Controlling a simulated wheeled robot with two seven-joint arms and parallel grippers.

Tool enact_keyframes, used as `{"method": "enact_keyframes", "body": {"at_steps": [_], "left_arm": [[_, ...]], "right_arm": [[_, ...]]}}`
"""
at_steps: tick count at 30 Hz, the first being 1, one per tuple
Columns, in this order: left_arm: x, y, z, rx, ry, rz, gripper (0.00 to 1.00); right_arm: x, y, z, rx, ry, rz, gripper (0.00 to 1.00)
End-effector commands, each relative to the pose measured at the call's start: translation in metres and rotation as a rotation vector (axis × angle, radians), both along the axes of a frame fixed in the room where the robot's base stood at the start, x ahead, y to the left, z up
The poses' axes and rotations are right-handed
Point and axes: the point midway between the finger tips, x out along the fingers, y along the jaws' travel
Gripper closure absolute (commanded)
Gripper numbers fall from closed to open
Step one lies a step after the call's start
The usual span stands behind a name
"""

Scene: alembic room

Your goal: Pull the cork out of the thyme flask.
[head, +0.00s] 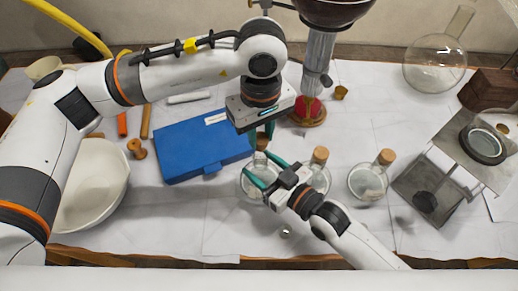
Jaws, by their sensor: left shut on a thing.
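Three round glass flasks stand in a row at the front middle of the table; I cannot read any label to tell which is thyme. The left flask (254,188) is partly hidden by my grippers. My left gripper (262,138) points down over it, shut on its brown cork (262,144). I cannot tell whether the cork is still seated in the neck. My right gripper (260,167) comes from the lower right, its teal fingers spread on either side of the same flask's upper part. The middle flask (319,180) and right flask (368,183) are corked.
A blue case (195,150) lies to the left, beside a large white bowl (95,180). A burner stand with a red base (308,112) is behind the flasks. A metal stand (425,190) and an empty round flask (434,65) are at the right.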

Motion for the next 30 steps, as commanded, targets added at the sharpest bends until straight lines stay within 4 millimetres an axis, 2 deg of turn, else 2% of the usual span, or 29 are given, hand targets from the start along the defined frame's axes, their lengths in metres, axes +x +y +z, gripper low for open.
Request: {"method": "enact_keyframes", "body": {"at_steps": [10, 24, 30], "left_arm": [[0.000, 0.000, -0.001, 0.000, 0.000, 0.000, 1.00], [0.000, 0.000, -0.009, 0.000, 0.000, 0.000, 1.00], [0.000, 0.000, -0.010, 0.000, 0.000, 0.000, 1.00]], "right_arm": [[-0.006, -0.006, -0.002, -0.002, 0.005, 0.000, 0.43], [-0.071, -0.070, 0.009, -0.003, 0.005, 0.001, 0.43], [-0.083, -0.083, 0.013, -0.002, 0.002, 0.000, 0.43]]}}
